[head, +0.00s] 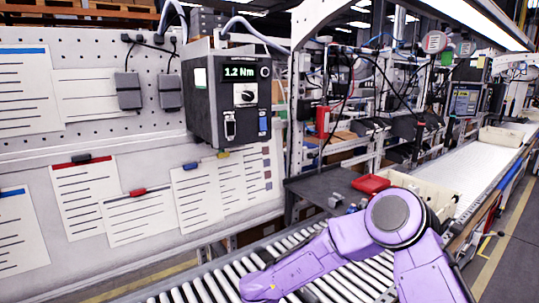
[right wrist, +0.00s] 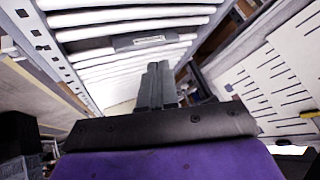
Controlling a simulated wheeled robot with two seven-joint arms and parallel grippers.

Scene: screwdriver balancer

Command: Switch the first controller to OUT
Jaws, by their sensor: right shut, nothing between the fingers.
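A dark box-shaped controller (head: 230,97) is mounted on the upright panel left of centre in the head view. Its display (head: 239,71) reads "1.2 Nm". Below the display is a round knob (head: 245,94), and lower on the face are a silver switch-like part (head: 230,125) and a blue one (head: 263,124). The setting of the knob and the switch is too small to read. My right gripper (right wrist: 158,68) is shut and empty in the right wrist view, over the rollers. In the head view its purple arm reaches low, well below the controller. My left gripper is not in view.
A roller conveyor (head: 222,280) runs below the panel. A red tray (head: 371,183) lies on a dark shelf (head: 315,188) right of the controller. Paper sheets (head: 140,217) hang on the panel. A similar device (head: 465,101) stands farther back. Space before the controller is clear.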

